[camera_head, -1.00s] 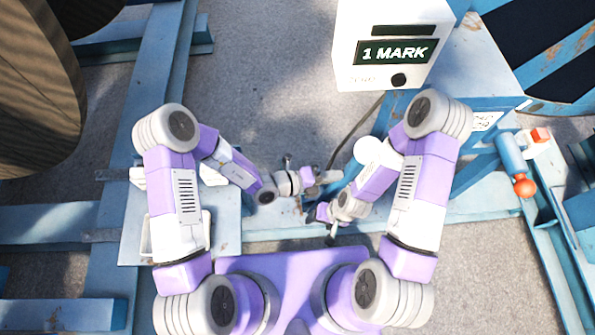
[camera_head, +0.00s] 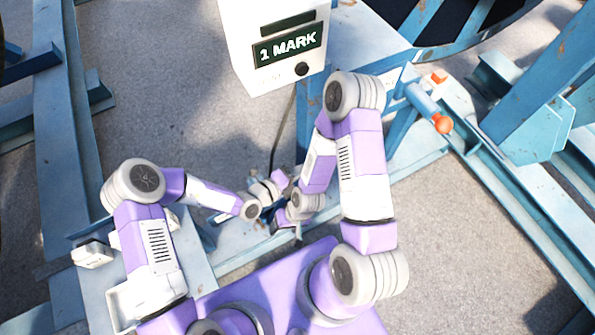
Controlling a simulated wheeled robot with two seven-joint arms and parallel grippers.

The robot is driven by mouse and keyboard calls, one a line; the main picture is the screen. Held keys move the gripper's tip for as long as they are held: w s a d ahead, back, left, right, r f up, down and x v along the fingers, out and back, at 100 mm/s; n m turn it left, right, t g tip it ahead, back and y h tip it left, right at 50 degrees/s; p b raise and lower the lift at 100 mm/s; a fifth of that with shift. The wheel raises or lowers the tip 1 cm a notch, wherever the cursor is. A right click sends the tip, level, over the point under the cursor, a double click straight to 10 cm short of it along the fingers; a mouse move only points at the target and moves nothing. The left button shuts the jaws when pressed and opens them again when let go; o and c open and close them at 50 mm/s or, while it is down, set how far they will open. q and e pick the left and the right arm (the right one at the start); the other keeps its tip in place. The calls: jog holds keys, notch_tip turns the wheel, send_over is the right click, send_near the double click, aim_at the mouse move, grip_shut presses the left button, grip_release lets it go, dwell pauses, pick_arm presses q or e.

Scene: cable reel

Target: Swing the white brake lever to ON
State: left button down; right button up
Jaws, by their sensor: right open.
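I cannot make out a white brake lever or an ON mark in the head view. My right gripper (camera_head: 284,220) is low in the middle of the view, over the blue frame; its jaws are open, small and dark, with nothing seen between them. My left gripper (camera_head: 279,181) is close beside it, partly hidden by my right wrist; its jaws are too small and covered to read.
A white box (camera_head: 272,45) reading "1 MARK" stands behind the grippers, with a dark cable below it. Blue steel rails (camera_head: 520,215) run along the right, and a small orange block (camera_head: 439,76) sits near the cylinder. Concrete floor is clear at the lower right.

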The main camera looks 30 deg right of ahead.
pick_arm(q)
jog(key=shift+s+d, duration=0.25)
jog(key=shift+d, duration=0.1)
jog(key=v, duration=0.8)
jog(key=shift+w, duration=0.3)
pick_arm(e)
jog(key=shift+w+d+f, duration=0.2)
jog(key=shift+d, duration=0.5)
pick_arm(q)
jog(key=shift+a, duration=0.1)
pick_arm(e)
jog(key=shift+a, duration=0.15)
